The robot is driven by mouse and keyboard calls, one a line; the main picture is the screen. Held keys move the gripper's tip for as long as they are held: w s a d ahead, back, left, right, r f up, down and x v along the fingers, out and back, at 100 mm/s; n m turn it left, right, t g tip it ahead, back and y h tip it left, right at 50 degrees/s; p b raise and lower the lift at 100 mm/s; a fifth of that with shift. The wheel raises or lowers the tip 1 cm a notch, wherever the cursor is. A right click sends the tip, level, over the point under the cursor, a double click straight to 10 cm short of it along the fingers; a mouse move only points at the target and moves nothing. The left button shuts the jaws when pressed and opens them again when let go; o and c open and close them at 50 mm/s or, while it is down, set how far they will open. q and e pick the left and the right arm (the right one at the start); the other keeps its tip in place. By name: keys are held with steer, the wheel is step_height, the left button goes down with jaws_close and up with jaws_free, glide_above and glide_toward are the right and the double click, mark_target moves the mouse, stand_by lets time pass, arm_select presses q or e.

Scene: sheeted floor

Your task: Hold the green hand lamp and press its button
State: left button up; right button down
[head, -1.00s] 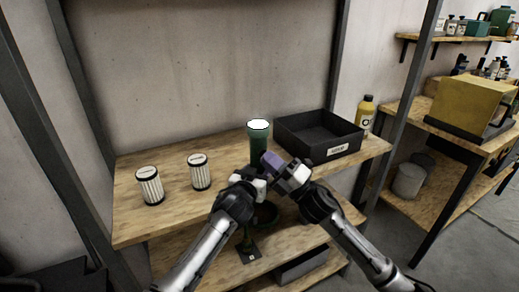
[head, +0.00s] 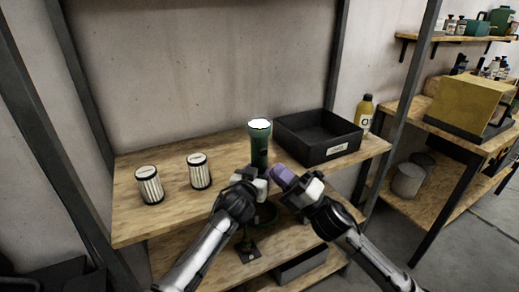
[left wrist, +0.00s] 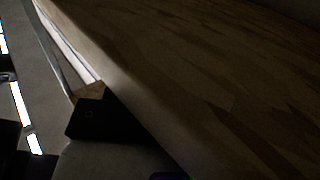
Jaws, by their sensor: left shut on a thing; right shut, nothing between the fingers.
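The green hand lamp (head: 259,150) stands upright in the head view, its round white top facing up and looking bright. My left gripper (head: 258,180) is shut on the lamp's lower part, at the front edge of the wooden shelf. My right gripper (head: 279,175), with purple fingertips, is shut and empty just right of the lamp, with a small gap between them. The button cannot be made out. The left wrist view is dark and does not clearly show the lamp.
Two white ribbed canisters (head: 149,185) (head: 199,171) stand on the shelf's left. A black bin (head: 318,152) with a label and a yellow bottle (head: 365,113) are at right. A lower shelf (head: 212,268) lies beneath. Metal posts flank the shelf.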

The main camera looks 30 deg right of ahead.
steer(key=shift+s, duration=0.6)
arm_select(q)
steer(key=o, duration=1)
steer(key=shift+a, duration=0.1)
